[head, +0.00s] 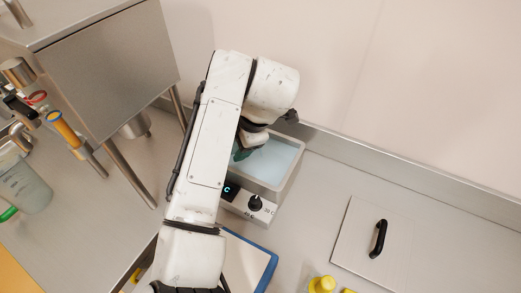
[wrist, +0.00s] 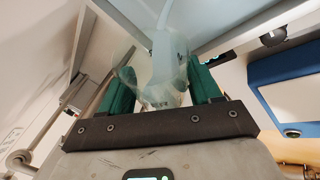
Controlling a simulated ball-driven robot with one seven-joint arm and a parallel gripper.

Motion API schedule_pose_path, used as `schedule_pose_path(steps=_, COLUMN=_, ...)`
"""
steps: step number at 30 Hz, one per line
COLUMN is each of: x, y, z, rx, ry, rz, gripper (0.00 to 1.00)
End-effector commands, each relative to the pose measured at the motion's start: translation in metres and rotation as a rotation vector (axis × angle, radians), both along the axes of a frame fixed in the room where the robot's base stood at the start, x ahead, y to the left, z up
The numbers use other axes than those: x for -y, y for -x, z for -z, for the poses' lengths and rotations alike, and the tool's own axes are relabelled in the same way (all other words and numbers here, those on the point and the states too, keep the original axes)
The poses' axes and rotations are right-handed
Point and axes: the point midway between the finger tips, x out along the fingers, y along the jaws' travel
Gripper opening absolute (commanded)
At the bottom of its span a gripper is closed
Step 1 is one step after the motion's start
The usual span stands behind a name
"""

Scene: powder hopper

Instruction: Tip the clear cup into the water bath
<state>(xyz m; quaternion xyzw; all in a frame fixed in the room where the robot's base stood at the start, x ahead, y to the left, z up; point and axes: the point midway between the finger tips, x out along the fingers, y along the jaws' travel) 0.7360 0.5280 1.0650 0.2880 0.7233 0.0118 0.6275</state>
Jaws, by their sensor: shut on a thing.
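The water bath (head: 298,150) is a steel tub with pale blue water and a front panel with a knob, right of centre in the head view. My gripper (head: 241,152) is over the left part of the bath, mostly hidden by my arm. In the wrist view my gripper (wrist: 160,72) has its green fingers on either side of the clear cup (wrist: 154,90), shut on it. A pale bluish streak runs up from the cup; I cannot tell whether it is contents or flow. The cup cannot be made out in the head view.
A steel hopper (head: 110,75) on legs stands at left. A flat lid (head: 357,243) with a black handle lies on the right. A blue-edged tray (head: 262,270) is in front of the bath, with yellow-capped items (head: 322,285) nearby. A large beaker (head: 25,185) is far left.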

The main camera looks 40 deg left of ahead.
Motion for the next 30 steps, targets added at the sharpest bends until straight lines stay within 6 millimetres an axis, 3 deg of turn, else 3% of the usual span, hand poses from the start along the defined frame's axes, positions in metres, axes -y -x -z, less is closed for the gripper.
schedule_pose_path(steps=30, x=0.0016, y=-0.0022, z=0.0057, rx=-0.098, ry=-0.055, rz=0.000, gripper=0.30)
